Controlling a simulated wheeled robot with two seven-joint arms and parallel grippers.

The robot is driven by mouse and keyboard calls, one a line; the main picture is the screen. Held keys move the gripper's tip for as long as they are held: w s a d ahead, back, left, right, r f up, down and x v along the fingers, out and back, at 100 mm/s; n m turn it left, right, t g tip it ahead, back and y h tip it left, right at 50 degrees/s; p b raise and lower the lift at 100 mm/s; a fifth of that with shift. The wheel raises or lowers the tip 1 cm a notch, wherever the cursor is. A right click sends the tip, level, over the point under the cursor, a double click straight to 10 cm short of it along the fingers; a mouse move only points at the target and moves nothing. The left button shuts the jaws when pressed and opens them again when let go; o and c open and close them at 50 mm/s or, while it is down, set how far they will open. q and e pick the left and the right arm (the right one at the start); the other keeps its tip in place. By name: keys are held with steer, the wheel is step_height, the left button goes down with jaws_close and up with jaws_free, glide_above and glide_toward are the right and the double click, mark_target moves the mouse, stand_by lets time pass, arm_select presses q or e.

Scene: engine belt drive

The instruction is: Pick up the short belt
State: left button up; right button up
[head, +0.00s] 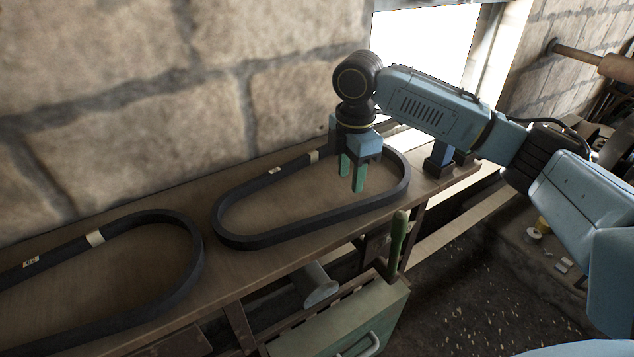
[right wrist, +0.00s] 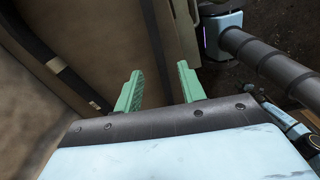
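The belt that shows whole, apparently the short belt (head: 250,241), is a black oval loop lying flat on the wooden shelf, with pale marks on its far side. My right gripper (head: 351,176) is above the right part of this loop, pointing down with its two green fingers apart. It hides a bit of the loop's far side. In the right wrist view the fingers (right wrist: 160,88) are spread, with no belt clearly gripped between them. A dark belt stretch with a pale mark (right wrist: 56,64) runs to their left. My left gripper is not in view.
A second black belt (head: 190,262) lies on the shelf at left, cut off by the picture edge. A stone wall (head: 120,110) stands behind the shelf (head: 215,290). A green cabinet (head: 345,325) and a green upright handle (head: 398,240) stand below the front edge.

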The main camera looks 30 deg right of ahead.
glide_above(345, 208)
steer(key=f, duration=0.4)
steer(key=shift+s+d, duration=0.15)
steer(key=shift+s, duration=0.15)
steer(key=shift+f, duration=0.25)
steer(key=f, duration=0.2)
steer(key=f+p, duration=0.1)
steer(key=f, duration=0.1)
steer(key=shift+w+f, duration=0.1)
steer(key=shift+w, duration=0.15)
steer(key=shift+f, duration=0.5)
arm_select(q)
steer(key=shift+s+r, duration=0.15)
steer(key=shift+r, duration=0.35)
arm_select(e)
jaws_close()
